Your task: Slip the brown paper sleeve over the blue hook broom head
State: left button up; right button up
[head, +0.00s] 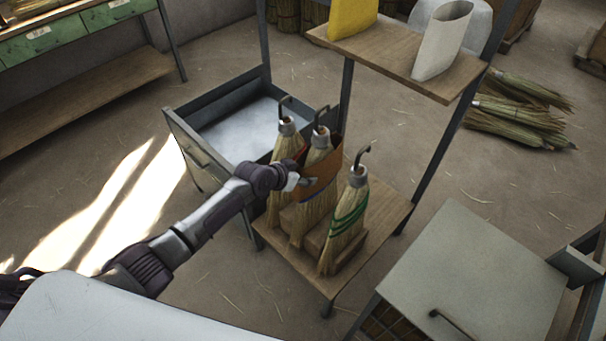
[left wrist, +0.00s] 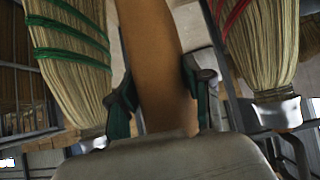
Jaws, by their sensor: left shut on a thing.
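The blue hook broom (head: 300,226) is the middle of three upright brooms. Its metal collar and dark hook show above the brown paper sleeve (head: 325,168), and its straw with a bit of blue band shows below. My left gripper (head: 304,181) is shut on the sleeve. In the left wrist view the sleeve (left wrist: 152,60) fills the gap between the fingers (left wrist: 160,95) and hides the middle broom. My right gripper is out of view.
A green-banded broom (head: 347,215) stands close on the right, a red-banded broom (head: 276,205) close on the left. They share a wooden shelf (head: 383,215). Above, an upper shelf (head: 400,62) holds a yellow sleeve (head: 352,17) and a white sleeve (head: 440,42). A metal bin (head: 235,122) is behind.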

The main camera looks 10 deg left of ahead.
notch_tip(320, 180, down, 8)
jog(key=b, duration=0.7)
jog(key=shift+b, duration=0.3)
dwell(0.5)
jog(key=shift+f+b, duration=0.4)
dwell(0.4)
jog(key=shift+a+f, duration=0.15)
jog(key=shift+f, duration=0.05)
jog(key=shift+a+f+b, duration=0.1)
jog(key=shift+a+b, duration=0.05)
jog(key=shift+b, duration=0.15)
